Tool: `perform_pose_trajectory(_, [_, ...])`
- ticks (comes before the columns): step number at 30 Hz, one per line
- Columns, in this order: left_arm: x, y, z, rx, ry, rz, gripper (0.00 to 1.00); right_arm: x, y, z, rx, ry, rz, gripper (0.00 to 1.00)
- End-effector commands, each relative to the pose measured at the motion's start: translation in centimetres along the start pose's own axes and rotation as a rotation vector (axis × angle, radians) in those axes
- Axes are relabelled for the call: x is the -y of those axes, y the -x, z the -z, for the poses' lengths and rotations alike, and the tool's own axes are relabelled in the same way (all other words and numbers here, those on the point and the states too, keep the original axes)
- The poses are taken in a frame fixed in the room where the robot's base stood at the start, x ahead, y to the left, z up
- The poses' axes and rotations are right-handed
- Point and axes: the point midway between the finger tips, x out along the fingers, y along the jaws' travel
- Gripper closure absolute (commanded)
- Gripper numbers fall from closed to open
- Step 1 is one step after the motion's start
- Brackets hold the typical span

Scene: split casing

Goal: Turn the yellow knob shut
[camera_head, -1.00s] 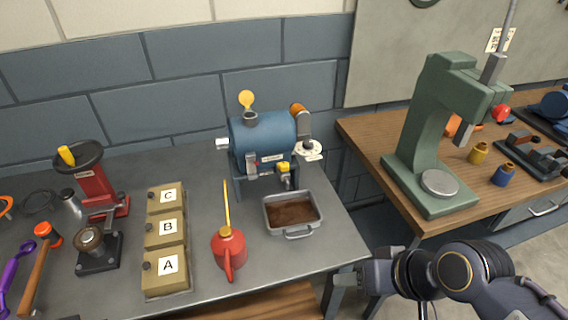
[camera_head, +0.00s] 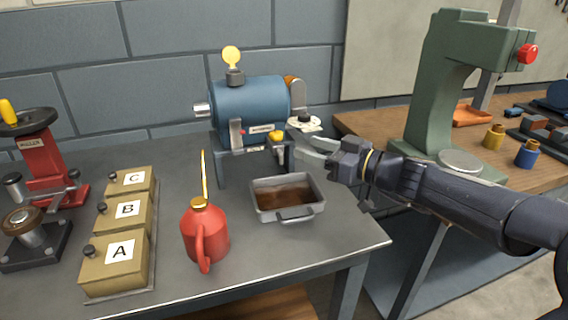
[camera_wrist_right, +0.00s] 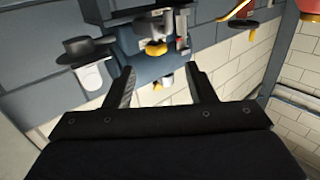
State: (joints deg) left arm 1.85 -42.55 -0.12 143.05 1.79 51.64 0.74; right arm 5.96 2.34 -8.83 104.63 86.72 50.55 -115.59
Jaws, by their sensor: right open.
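The yellow knob (camera_head: 277,135) sits on the small valve below the right part of the blue drum machine (camera_head: 250,105). My right gripper (camera_head: 312,150) is open and empty, just right of the valve, with its fingers pointing left toward it. In the right wrist view my open fingers (camera_wrist_right: 160,80) frame a small yellow part (camera_wrist_right: 165,78), with another yellow part (camera_wrist_right: 155,48) above it. I cannot tell for sure which of these is the knob. No contact with the knob is visible. My left gripper is not in view.
A grey tray (camera_head: 297,215) with brown contents stands below the valve. A red oil can (camera_head: 205,236) stands left of the tray. A white disc (camera_head: 305,124) sticks out above my right fingers. A green press (camera_head: 438,85) stands on the wooden table at right.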

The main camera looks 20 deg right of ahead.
Motion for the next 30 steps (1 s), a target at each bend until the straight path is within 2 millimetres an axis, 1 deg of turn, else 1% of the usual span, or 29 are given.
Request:
perform_pose_trajectory(1, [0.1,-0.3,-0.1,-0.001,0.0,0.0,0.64,-0.5,-0.3,-0.3,-0.011,0.012,-0.008,0.5])
perform_pose_trajectory(5, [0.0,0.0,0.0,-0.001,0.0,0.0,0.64,-0.7,-1.5,0.1,-0.018,0.023,-0.012,0.5])
perform_pose_trajectory(12, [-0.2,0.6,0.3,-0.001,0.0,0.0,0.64,-0.6,-5.4,0.2,-0.015,0.022,-0.009,0.5])
perform_pose_trajectory(15, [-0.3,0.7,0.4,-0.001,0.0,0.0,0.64,-0.6,-6.7,0.2,-0.015,0.022,-0.012,0.5])
perform_pose_trajectory(18, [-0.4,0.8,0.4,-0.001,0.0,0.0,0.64,-0.6,-7.6,0.2,-0.016,0.023,-0.011,0.5])
perform_pose_trajectory(21, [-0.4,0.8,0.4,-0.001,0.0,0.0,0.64,-0.6,-7.9,0.2,-0.016,0.023,-0.013,0.5])
perform_pose_trajectory(28, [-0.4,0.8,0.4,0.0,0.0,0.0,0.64,-0.6,-8.0,0.2,-0.016,0.023,-0.014,0.5])
perform_pose_trajectory(29, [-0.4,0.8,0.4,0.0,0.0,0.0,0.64,-0.6,-8.0,0.2,-0.016,0.023,-0.013,0.52])
perform_pose_trajectory(30, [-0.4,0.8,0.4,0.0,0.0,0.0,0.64,-0.6,-8.0,0.2,-0.016,0.023,-0.013,0.58])
